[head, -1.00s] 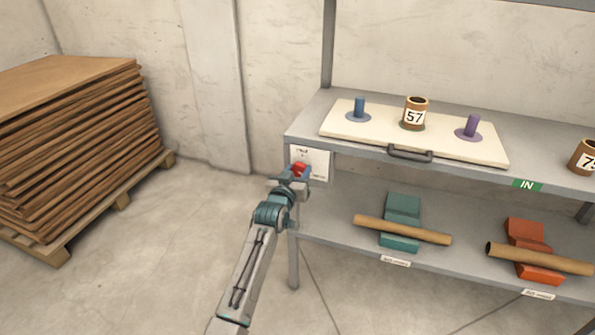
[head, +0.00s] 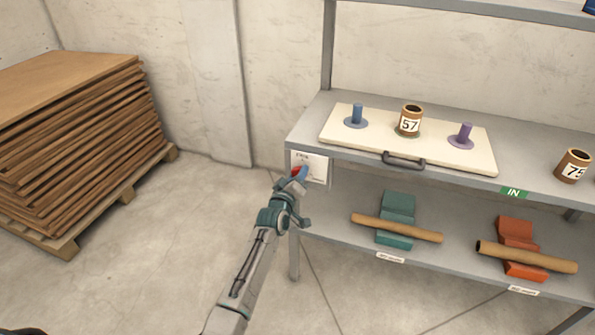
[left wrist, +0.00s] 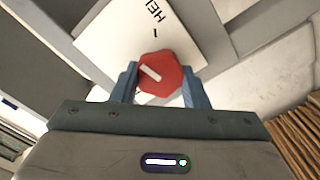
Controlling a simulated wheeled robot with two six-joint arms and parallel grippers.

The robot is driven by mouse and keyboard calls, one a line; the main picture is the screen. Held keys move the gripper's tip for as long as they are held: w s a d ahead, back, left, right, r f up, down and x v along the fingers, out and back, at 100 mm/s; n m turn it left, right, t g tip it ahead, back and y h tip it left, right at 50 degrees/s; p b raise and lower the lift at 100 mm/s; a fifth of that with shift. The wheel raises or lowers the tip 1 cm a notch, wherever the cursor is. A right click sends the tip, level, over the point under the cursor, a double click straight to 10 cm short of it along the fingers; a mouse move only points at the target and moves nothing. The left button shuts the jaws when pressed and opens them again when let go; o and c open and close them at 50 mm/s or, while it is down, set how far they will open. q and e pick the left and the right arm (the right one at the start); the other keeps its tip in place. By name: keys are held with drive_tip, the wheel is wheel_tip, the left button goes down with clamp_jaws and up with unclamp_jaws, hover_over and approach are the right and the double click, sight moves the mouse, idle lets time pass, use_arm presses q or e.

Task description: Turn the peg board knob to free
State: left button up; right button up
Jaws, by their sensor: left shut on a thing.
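The red knob (left wrist: 160,75) with a white pointer bar sits on a white label plate (left wrist: 108,42) in the left wrist view. In the head view the knob (head: 296,171) is partly hidden behind my left gripper (head: 300,177). My left gripper's blue fingers (left wrist: 160,88) are shut on the knob, one on each side. The peg board (head: 340,137) is a cream board with a dark handle on the shelf, carrying a blue peg (head: 357,113), a brown core marked 57 (head: 409,121) and a purple peg (head: 464,134). My right gripper is not in view.
A grey shelf rack (head: 535,185) holds another core (head: 573,166) at right and a green IN label (head: 514,192). Below, cardboard tubes rest on green (head: 398,204) and orange (head: 516,231) cradles. A stack of brown sheets (head: 80,140) stands left. The floor between is free.

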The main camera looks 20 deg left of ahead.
use_arm(q)
drive_tip(key=n+p, duration=0.1)
drive_tip(key=n, duration=0.9)
drive_tip(key=n+p, duration=0.1)
drive_tip(key=n, duration=0.4)
drive_tip(key=shift+f+n+p, duration=0.25)
drive_tip(key=shift+n+p, duration=0.05)
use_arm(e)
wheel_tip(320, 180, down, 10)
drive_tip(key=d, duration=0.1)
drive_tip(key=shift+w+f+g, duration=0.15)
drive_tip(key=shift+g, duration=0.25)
use_arm(q)
drive_tip(key=o, duration=1)
drive_tip(key=shift+c, duration=0.2)
